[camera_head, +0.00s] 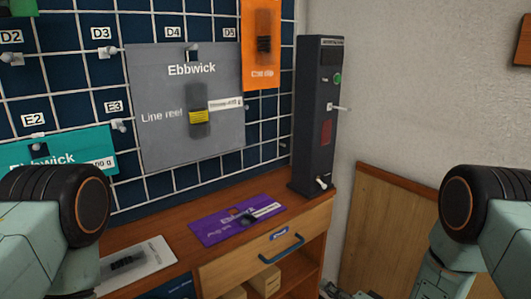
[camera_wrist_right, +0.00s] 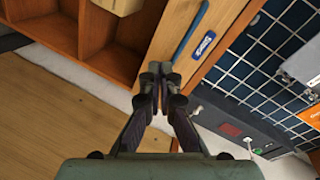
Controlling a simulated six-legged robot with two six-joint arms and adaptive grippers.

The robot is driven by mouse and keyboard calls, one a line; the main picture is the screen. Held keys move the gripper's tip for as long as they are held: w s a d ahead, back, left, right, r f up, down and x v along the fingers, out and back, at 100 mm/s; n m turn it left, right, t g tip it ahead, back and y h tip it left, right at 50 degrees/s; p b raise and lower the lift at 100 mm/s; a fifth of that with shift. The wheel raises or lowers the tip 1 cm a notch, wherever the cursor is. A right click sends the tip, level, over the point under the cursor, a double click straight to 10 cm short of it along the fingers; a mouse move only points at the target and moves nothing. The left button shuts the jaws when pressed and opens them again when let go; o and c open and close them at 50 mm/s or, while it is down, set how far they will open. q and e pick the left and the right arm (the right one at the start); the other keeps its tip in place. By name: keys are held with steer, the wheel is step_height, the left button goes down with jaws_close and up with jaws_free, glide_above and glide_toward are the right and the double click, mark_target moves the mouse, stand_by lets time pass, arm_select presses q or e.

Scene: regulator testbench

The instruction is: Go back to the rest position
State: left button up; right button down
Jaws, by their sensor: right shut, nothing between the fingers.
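My right gripper (camera_wrist_right: 158,72) shows in the right wrist view, its two fingers together and empty. It points toward the front of a wooden cabinet, and I cannot tell how far off it is. In the head view, only a small part of the right gripper (camera_head: 330,290) shows at the bottom edge, in front of the cabinet. My two arms stand at the left and right edges of the head view. My left gripper is out of the picture.
The wooden cabinet (camera_head: 315,215) has a drawer with a blue handle (camera_head: 282,250) and an open shelf holding boxes. A purple card (camera_head: 237,220) and a dark tester column (camera_head: 318,115) are on top. A grid wall (camera_head: 75,75) with hanging cards stands behind.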

steer(key=s+d+f+n+g+h, duration=0.25)
steer(key=s+f, duration=0.25)
steer(key=s, duration=0.3)
steer(key=s+d+f+n+g+h, duration=0.1)
steer(key=s+f+n+g+h, duration=0.15)
steer(key=s+f+g, duration=0.35)
steer(key=s+d+r+g+h+p, duration=0.1)
steer(key=s+r+g, duration=0.1)
steer(key=s, duration=0.9)
steer(key=s+d+r+n+g+h+p, duration=0.1)
steer(key=s+d+g+p, duration=0.1)
steer(key=s, duration=1)
steer(key=shift+s+r+n+h, duration=0.25)
steer(key=shift+r+n+h, duration=0.05)
steer(key=shift+r+h, duration=0.1)
steer(key=shift+g, duration=0.25)
